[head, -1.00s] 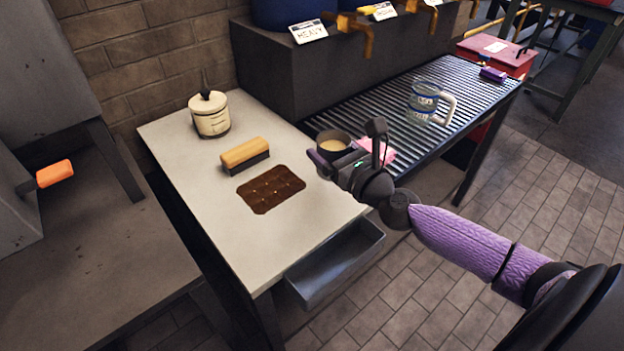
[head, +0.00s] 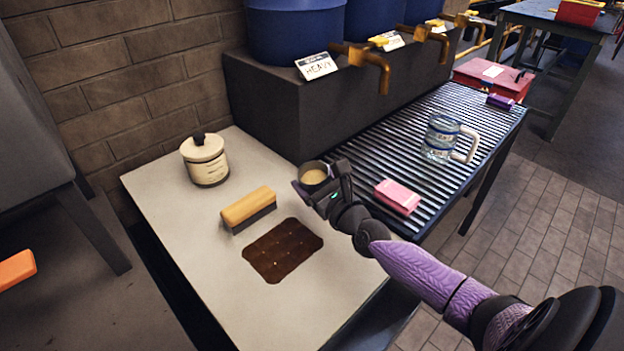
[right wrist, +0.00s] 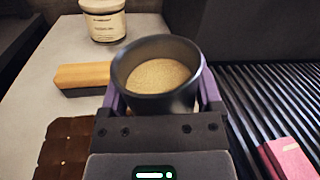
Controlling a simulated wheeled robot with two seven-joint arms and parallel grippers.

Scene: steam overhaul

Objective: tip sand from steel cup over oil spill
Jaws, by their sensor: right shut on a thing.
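My right gripper (head: 322,193) is shut on the steel cup (head: 313,168), a dark cup with tan sand (head: 314,177) in it. The cup is about upright. In the right wrist view the cup (right wrist: 155,100) sits between the two purple fingers and the sand (right wrist: 157,76) lies inside below the rim. The oil spill (head: 283,250) is a dark brown patch on the pale bench top (head: 190,240). In the head view the cup is up and to the right of the spill, not over it. My left gripper is not in view.
A wooden-backed brush (head: 248,207) lies just beyond the spill. A lidded cream jar (head: 205,160) stands behind it. On the slatted rack (head: 370,130) at right are a pink box (head: 397,197) and a glass mug (head: 441,138). Blue drums with brass taps (head: 376,68) stand behind.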

